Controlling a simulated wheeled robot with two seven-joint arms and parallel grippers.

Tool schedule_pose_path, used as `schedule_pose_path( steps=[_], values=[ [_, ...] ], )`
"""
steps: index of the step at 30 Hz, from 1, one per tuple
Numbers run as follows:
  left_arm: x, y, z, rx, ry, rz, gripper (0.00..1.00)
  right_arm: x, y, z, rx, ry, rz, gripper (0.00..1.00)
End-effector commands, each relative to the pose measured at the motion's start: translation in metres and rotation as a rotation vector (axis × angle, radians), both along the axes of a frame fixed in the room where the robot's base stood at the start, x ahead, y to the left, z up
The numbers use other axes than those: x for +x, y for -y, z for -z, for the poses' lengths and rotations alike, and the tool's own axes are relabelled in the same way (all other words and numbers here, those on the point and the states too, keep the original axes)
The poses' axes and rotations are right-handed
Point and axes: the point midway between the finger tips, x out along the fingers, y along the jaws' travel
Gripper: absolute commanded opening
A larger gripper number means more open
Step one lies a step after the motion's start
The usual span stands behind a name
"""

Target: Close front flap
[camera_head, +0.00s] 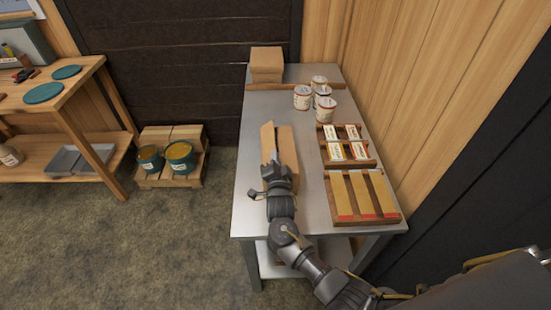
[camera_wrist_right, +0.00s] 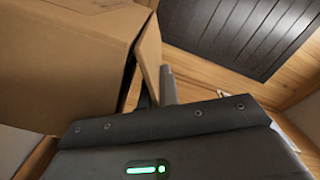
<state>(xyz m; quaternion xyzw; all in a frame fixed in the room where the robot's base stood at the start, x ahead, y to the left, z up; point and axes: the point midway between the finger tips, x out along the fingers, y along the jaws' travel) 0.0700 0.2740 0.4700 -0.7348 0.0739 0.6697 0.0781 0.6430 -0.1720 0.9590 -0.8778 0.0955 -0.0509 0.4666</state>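A brown cardboard box (camera_head: 288,150) stands on the metal table, with a flap (camera_head: 268,142) standing out along its left side in the head view. My right gripper (camera_head: 274,163) is at the near end of the box, close to that flap. In the right wrist view, the box (camera_wrist_right: 60,65) fills the upper left and its flap (camera_wrist_right: 149,55) hangs at an angle from the box edge. My gripper's fingers (camera_wrist_right: 158,92) are at the flap's lower end, close together and partly hidden by it. Whether they grip it is unclear. My left gripper is out of view.
Another cardboard box (camera_head: 267,63) stands at the back. The table's left edge is clear.

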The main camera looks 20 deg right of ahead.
Motion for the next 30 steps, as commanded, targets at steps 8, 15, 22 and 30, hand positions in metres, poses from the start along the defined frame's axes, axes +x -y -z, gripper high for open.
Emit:
schedule_pose_path(
  steps=[8,15,22,30],
  values=[
    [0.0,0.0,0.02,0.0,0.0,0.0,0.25,-0.001,0.003,0.01,0.118,0.025,0.002,0.0],
    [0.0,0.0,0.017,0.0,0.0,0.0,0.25,-0.001,0.003,0.007,0.121,0.025,0.0,0.0],
    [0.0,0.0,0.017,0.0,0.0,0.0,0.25,-0.001,0.003,0.007,0.12,0.025,0.0,0.25],
    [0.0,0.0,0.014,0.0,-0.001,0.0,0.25,-0.001,0.004,0.005,0.109,0.021,0.001,0.25]
  ],
)
